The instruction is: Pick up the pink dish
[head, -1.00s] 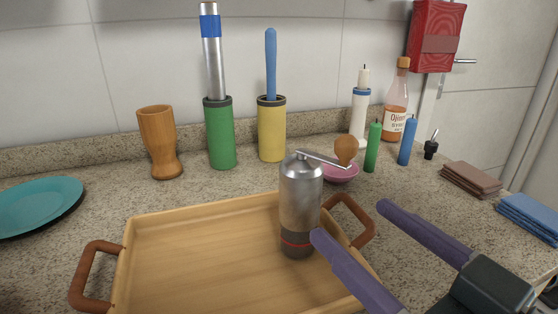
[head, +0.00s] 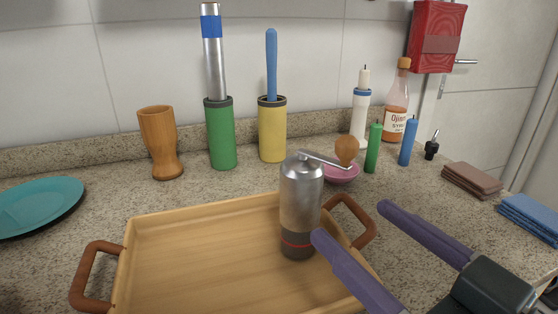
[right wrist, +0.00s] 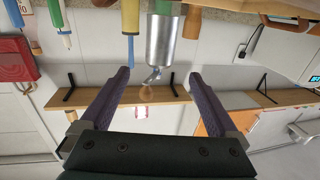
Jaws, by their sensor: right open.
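The pink dish (head: 342,174) sits on the counter behind the tray, partly hidden by the crank and wooden knob of a metal grinder (head: 300,205). I cannot make out the dish in the right wrist view. My right gripper (head: 350,221) is open and empty, its purple fingers pointing towards the grinder and the tray's right handle, in front of the dish. In the right wrist view, the open fingers (right wrist: 158,76) are apart, with the grinder (right wrist: 163,42) showing upside down beyond them. My left gripper is not in view.
The grinder stands in a wooden tray (head: 190,265) with brown handles. Green (head: 373,148) and blue (head: 407,142) candles, a white candle (head: 360,115) and a syrup bottle (head: 396,110) stand near the dish. Folded cloths (head: 470,179) lie right. A teal plate (head: 38,205) is left.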

